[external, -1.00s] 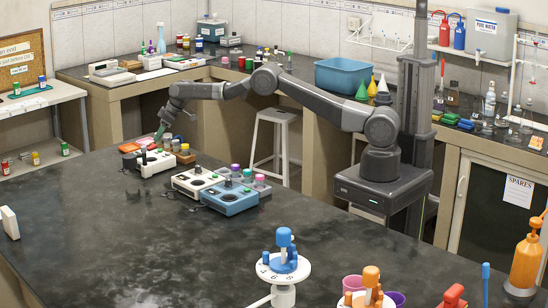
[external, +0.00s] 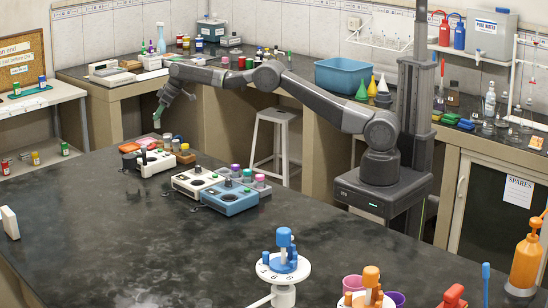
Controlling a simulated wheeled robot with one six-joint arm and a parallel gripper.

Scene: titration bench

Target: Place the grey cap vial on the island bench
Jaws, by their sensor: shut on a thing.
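My gripper (external: 160,112) hangs at the end of my outstretched arm, above the far left edge of the dark island bench (external: 130,235). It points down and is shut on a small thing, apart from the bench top. This thing fits the grey cap vial, but its cap and body are too small and hidden to make out clearly. Below and right of my gripper, several small capped items stand behind the cream device on the bench.
A cream device (external: 156,163), a white device (external: 196,181) and a blue device (external: 229,200) stand on the bench. A stool (external: 275,118) stands behind it. The bench's left middle is clear. A carousel (external: 283,267) stands at the front.

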